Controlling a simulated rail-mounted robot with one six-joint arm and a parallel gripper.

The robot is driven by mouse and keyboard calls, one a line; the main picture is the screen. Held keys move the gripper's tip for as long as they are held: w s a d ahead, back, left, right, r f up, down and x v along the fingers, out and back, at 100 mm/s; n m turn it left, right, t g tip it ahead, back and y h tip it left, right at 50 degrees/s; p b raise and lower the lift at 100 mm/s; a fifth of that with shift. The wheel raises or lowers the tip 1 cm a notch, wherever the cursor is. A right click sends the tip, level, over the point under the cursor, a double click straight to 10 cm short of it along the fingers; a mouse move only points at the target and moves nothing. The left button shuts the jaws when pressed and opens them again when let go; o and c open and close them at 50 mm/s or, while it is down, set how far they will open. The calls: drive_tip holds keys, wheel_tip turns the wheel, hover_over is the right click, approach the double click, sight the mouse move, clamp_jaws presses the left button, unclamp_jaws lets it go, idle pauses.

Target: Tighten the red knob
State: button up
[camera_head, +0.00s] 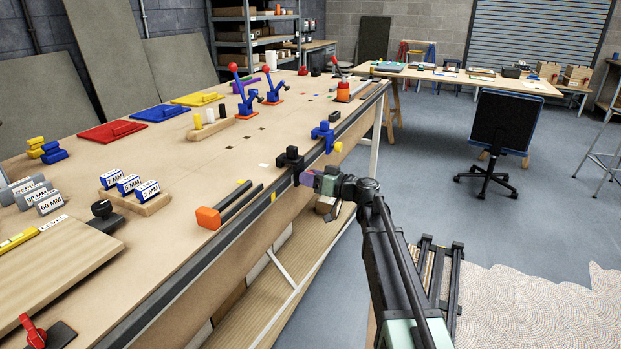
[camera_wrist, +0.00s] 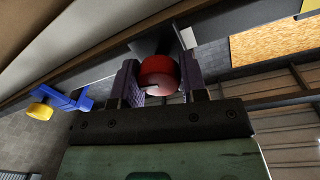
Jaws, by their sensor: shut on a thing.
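The red knob (camera_wrist: 158,72) sits between the two purple finger pads of my gripper (camera_wrist: 161,78) in the wrist view, below the table's edge. My gripper is shut on the knob from its two sides. In the head view my gripper (camera_head: 308,179) reaches the front edge of the workbench beside a black clamp (camera_head: 290,160). The red knob itself is hidden there by the gripper and clamp.
A blue clamp (camera_head: 323,134) with a yellow knob (camera_head: 338,147) is on the same bench edge, farther along; the yellow knob also shows in the wrist view (camera_wrist: 40,111). An orange block with dark bars (camera_head: 208,217) lies on the nearer bench top. Open floor lies right of the bench.

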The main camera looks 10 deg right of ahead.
drive_tip(key=m, duration=0.6)
drive_tip(key=shift+p, duration=0.3)
drive_tip(key=m+g, duration=0.1)
drive_tip(key=m, duration=0.9)
drive_tip(key=shift+g, duration=0.3)
drive_tip(key=m, duration=0.5)
drive_tip(key=shift+f+y, duration=0.1)
drive_tip(key=shift+y, duration=0.3)
drive_tip(key=o, duration=0.9)
drive_tip(key=v, duration=1.1)
drive_tip(key=shift+w+p, duration=0.2)
drive_tip(key=shift+p, duration=0.2)
